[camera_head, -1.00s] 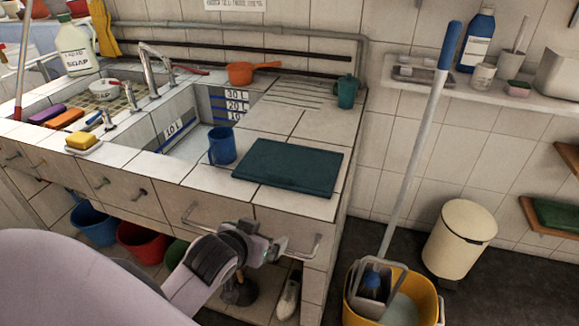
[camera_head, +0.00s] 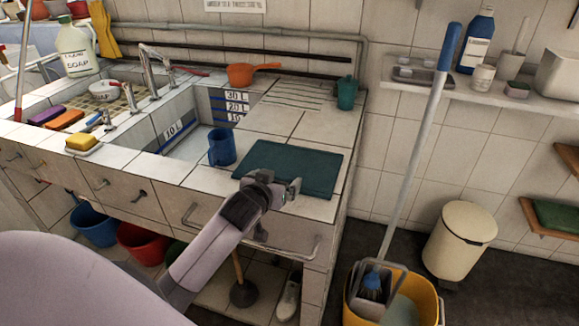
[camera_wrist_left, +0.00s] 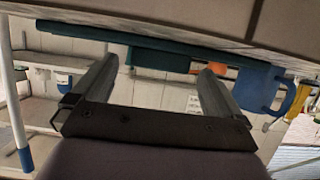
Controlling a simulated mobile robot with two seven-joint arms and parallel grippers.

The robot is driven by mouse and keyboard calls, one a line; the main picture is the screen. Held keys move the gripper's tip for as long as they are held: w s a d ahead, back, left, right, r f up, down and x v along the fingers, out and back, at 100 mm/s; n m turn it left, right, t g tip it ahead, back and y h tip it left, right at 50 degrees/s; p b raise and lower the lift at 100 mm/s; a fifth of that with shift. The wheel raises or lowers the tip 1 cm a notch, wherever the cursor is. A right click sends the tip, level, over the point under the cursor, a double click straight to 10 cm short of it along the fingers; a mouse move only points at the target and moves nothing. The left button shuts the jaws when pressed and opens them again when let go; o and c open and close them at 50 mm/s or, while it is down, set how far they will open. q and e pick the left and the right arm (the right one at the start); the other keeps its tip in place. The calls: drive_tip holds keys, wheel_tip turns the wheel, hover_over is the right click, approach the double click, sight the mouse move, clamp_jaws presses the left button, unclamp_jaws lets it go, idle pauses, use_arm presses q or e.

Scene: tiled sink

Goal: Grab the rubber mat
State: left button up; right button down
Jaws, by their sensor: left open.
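The rubber mat, a flat dark teal rectangle (camera_head: 300,165), lies on the tiled counter with its near edge close to the counter's front. My left gripper (camera_head: 290,188) is open and empty at the mat's near edge, in front of it in the head view. In the left wrist view, which is upside down, the mat's edge (camera_wrist_left: 120,36) runs as a dark band along the counter, beyond the two spread fingers (camera_wrist_left: 158,68). The mat is not between the fingers, and I cannot tell whether they touch it. My right gripper is out of view.
A blue mug (camera_head: 222,147) stands left of the mat, beside the sink basin. A yellow mop bucket (camera_head: 400,295) stands at the right.

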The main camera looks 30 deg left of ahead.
use_arm(q)
drive_tip(key=shift+w+f, duration=0.15)
drive_tip(key=shift+w, duration=0.15)
drive_tip(key=c, duration=1.3)
drive_tip(key=shift+c, duration=0.2)
